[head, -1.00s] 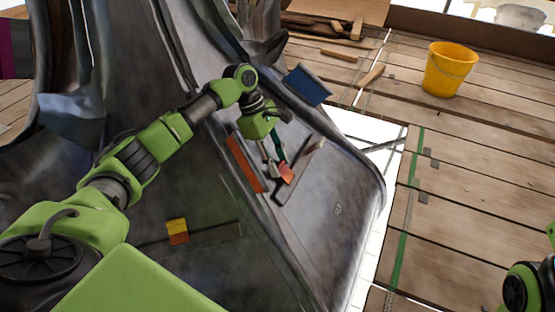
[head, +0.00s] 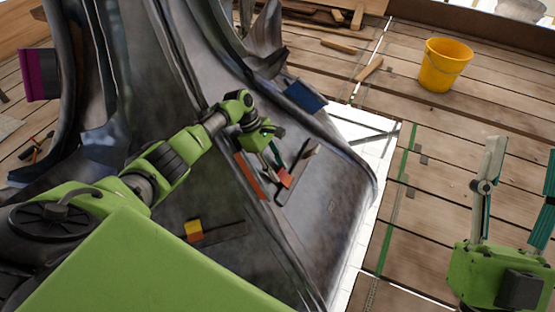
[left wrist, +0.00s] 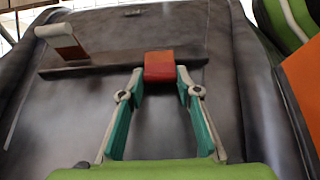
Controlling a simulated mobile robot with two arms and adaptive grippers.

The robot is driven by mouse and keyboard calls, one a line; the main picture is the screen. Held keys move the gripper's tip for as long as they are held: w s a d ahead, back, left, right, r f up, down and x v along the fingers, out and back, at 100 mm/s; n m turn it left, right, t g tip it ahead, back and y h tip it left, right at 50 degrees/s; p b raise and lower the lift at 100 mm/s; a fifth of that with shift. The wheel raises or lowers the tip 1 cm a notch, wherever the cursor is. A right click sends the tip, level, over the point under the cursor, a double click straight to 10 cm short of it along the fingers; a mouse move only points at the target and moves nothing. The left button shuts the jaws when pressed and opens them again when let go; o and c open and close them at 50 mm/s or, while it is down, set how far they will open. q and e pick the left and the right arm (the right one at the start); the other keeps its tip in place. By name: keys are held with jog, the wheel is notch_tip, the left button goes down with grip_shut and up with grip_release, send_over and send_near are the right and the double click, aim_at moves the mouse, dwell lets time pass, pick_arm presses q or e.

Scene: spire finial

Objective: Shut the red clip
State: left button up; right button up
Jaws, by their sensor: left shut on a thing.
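The red clip's red block (head: 286,178) sits on a dark bar (head: 293,180) fixed to the grey curved metal surface. In the left wrist view the red block (left wrist: 159,66) is between my left fingertips, at the right part of the dark bar (left wrist: 105,66). My left gripper (head: 280,171) is shut on this block. A white-ended upright piece with a red-brown face (left wrist: 68,45) stands at the bar's other end. My right gripper (head: 521,165) is open and empty, over the plank floor at the right.
An orange strip (head: 249,175) lies just left of the bar. A blue plate (head: 305,96) is above it, and a yellow-and-red block (head: 193,231) on another bar is lower left. A yellow bucket (head: 443,66) and loose wood (head: 369,69) are on the planks (head: 450,125).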

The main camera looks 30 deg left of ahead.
pick_arm(q)
jog(key=shift+w+a+r, duration=0.1)
jog(key=shift+w+r, duration=0.05)
jog(key=shift+w, duration=0.1)
pick_arm(e)
jog(key=shift+f+g, duration=0.3)
jog(key=shift+f, duration=0.05)
pick_arm(q)
jog(key=o, duration=1.1)
jog(key=shift+s+f, duration=0.15)
jog(key=shift+f, duration=0.05)
pick_arm(e)
jog(key=shift+w+h, duration=0.1)
jog(key=shift+h, duration=0.2)
pick_arm(q)
jog(key=v, duration=0.7)
jog(key=shift+r, duration=0.25)
